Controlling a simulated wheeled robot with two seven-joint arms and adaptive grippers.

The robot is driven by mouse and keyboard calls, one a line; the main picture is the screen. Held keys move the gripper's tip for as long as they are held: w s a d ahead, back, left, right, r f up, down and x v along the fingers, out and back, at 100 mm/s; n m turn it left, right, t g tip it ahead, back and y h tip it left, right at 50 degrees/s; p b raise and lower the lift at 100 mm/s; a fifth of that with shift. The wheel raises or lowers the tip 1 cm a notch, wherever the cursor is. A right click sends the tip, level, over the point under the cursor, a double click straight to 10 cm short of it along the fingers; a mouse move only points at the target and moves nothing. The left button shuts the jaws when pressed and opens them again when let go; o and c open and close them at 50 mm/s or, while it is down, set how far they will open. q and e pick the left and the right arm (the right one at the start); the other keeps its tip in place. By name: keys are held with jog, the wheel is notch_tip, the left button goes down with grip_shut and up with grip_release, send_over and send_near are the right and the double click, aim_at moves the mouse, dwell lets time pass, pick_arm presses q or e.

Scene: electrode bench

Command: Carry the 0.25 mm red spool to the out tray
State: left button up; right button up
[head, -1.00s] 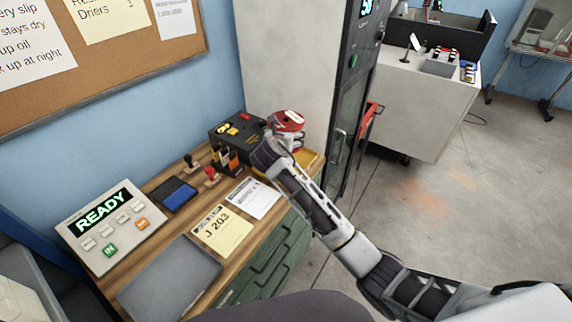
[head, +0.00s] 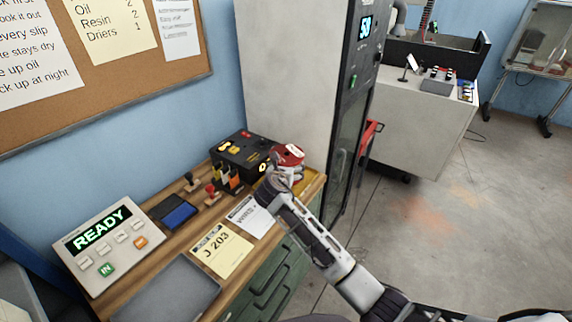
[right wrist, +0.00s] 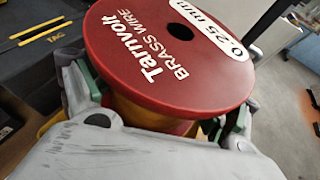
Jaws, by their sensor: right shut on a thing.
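The red spool (head: 290,153) has a red top flange reading "Tarnvolt brass wire" and a white 0.25 mm label in the right wrist view (right wrist: 165,50). My right gripper (head: 283,172) is shut on it, with green-padded fingers on either side of the spool below the flange. The spool is upright, over the yellow tray (head: 314,180) at the far right end of the wooden bench. I cannot tell whether its base touches the tray. My left gripper is not in view.
A black box (head: 243,152) stands just left of the spool, against the wall. Stamps, a blue ink pad (head: 178,215), paper slips (head: 222,250) and a READY panel (head: 100,243) lie along the bench. A tall grey cabinet (head: 285,75) rises behind.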

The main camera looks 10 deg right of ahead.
jog(key=shift+w+r, duration=0.15)
jog(key=shift+r, duration=0.35)
jog(key=shift+f, duration=1.75)
jog(key=o, duration=1.6)
jog(key=shift+f, duration=0.55)
jog(key=shift+o, duration=1.3)
jog(key=shift+s, duration=0.2)
jog(key=shift+s+r, duration=0.15)
